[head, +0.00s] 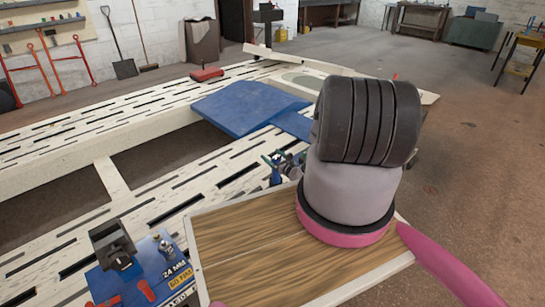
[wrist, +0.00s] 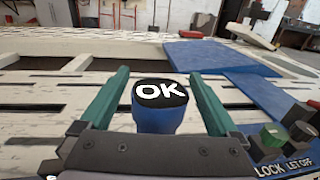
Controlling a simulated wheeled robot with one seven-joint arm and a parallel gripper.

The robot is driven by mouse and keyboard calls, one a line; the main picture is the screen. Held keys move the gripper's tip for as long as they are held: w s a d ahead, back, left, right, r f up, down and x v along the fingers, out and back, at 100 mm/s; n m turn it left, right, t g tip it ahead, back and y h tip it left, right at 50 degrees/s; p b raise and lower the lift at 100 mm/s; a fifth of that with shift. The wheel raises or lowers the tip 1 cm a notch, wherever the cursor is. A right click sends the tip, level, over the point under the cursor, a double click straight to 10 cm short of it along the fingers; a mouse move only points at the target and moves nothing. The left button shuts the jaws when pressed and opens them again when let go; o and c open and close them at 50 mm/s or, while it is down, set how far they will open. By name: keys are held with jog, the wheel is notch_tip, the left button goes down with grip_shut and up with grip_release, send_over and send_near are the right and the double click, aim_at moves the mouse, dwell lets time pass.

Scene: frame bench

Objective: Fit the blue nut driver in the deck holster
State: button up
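A blue cylinder with a black cap marked "OK" (wrist: 160,112), which looks like the nut driver's handle, stands between my gripper's green fingers (wrist: 160,100) in the wrist view. Thin gaps show on both sides of it, so the fingers look open and not touching it. In the head view, my gripper (head: 286,158) is small and partly hidden behind my arm, over the slatted bench. A dark open-topped block (head: 112,243) at lower left may be the holster. I cannot tell for sure.
A blue sheet (head: 245,106) lies on the slatted bench (head: 60,130). A wooden board (head: 245,245) is in front. A "LOCK / LET OFF" panel (wrist: 275,168) is right of my gripper.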

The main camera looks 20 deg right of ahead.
jog(key=shift+s+f, duration=0.1)
jog(key=shift+s, duration=0.05)
jog(key=v, duration=1)
jog(key=shift+s+d, duration=0.1)
jog(key=shift+s, duration=0.15)
